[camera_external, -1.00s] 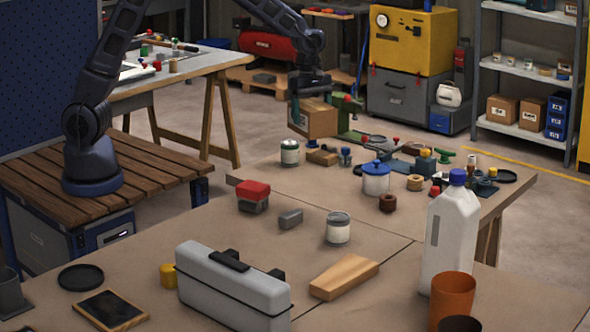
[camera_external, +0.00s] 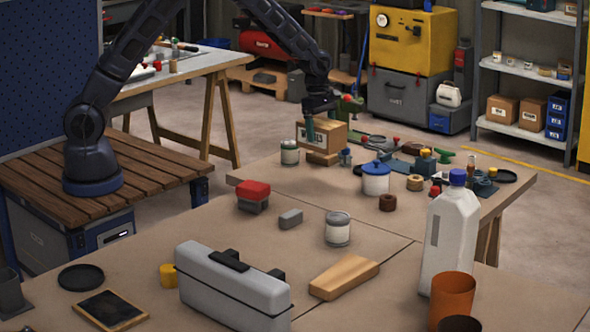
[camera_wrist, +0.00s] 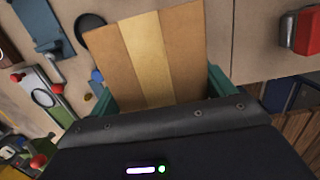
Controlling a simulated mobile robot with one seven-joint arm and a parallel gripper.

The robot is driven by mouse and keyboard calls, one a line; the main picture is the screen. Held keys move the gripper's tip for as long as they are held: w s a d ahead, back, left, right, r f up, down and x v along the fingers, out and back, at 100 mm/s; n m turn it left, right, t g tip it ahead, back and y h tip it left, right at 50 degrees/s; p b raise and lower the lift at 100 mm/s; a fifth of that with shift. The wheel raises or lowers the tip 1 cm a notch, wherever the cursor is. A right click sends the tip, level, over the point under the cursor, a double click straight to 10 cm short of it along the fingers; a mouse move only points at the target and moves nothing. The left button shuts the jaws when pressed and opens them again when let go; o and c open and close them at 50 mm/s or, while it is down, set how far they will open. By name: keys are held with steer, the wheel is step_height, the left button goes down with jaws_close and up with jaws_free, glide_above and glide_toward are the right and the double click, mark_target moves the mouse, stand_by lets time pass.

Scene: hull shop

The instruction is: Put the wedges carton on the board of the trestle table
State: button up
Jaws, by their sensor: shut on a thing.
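The carton (camera_external: 325,134) is a brown cardboard box with a pale label too small to read. In the wrist view its top (camera_wrist: 150,45) shows a pale tape strip. My gripper (camera_wrist: 160,96) is shut on it, with a green finger on each side. In the external view my gripper (camera_external: 320,122) holds it upright over the far end of the brown table (camera_external: 290,178). A flat wooden block (camera_external: 322,158) shows just below the carton; I cannot tell whether they touch. A table on A-shaped trestle legs (camera_external: 205,72) stands at the back left.
A white tin (camera_external: 289,153) stands close left of the carton. A red-lidded box (camera_external: 253,196) and a grey block (camera_external: 291,219) lie nearer. Bare tabletop lies left of the pot.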

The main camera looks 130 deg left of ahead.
step_height(320, 180, down, 10)
steer(key=shift+f, duration=0.25)
stand_by(0.3)
steer(key=shift+f, duration=0.1)
steer(key=o, duration=1.1)
steer(key=shift+c, duration=0.2)
steer(key=r, duration=0.4)
steer(key=s+r, duration=0.1)
steer(key=r, duration=0.6)
steer(key=shift+s+r, duration=0.15)
steer(key=shift+r, duration=0.4)
